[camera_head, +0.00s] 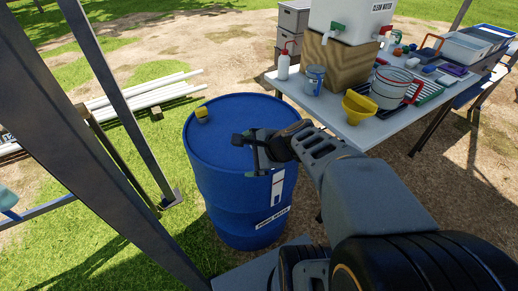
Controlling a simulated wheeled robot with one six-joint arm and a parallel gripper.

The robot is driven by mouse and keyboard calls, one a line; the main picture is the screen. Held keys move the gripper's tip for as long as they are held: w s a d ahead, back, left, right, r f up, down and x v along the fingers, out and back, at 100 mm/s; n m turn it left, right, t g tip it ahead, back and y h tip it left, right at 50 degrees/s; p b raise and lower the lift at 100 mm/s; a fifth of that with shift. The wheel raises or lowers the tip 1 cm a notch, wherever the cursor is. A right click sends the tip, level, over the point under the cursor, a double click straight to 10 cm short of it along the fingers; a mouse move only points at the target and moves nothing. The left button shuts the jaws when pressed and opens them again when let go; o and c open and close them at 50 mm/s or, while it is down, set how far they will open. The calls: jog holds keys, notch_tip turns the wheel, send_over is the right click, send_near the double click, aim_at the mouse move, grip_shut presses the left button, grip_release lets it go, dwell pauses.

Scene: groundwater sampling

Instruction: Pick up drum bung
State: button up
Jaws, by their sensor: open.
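My gripper (245,150) is over the right part of the drum top, to the right of and nearer than the bung. Its jaws are open and empty, and it is clearly apart from the bung. I cannot tell how high it is above the lid.
A table (352,131) at the right holds a white water tank (349,20) on a wooden block, a yellow funnel (357,107), a bucket (389,88) and trays. Dark metal posts (118,100) stand left of the drum. White pipes (148,91) lie behind them.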

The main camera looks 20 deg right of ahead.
jog(key=w+d+f+m+t+h+b, duration=0.3)
jog(key=d+f+m+t+h+b, duration=0.15)
jog(key=d+m, duration=0.8)
jog(key=w+m+p, duration=0.1)
jog(key=p, duration=0.1)
jog(key=w+a+f+m+p, duration=0.1)
jog(key=w+p, duration=0.1)
jog(key=p, duration=0.1)
jog(key=w+f+m+t+p, duration=0.1)
jog(key=w+p, duration=0.1)
jog(key=p, duration=0.1)
jog(key=shift+w+a+y, duration=0.2)
jog(key=shift+w+y, duration=0.05)
jog(key=shift+f+b+x, duration=0.2)
jog(key=shift+b+x, duration=0.1)
jog(key=shift+x, duration=3.75)
jog(key=shift+a+r, duration=0.1)
jog(key=shift+r, duration=0.05)
jog(key=shift+c, duration=0.4)
jog(key=c, duration=0.9)
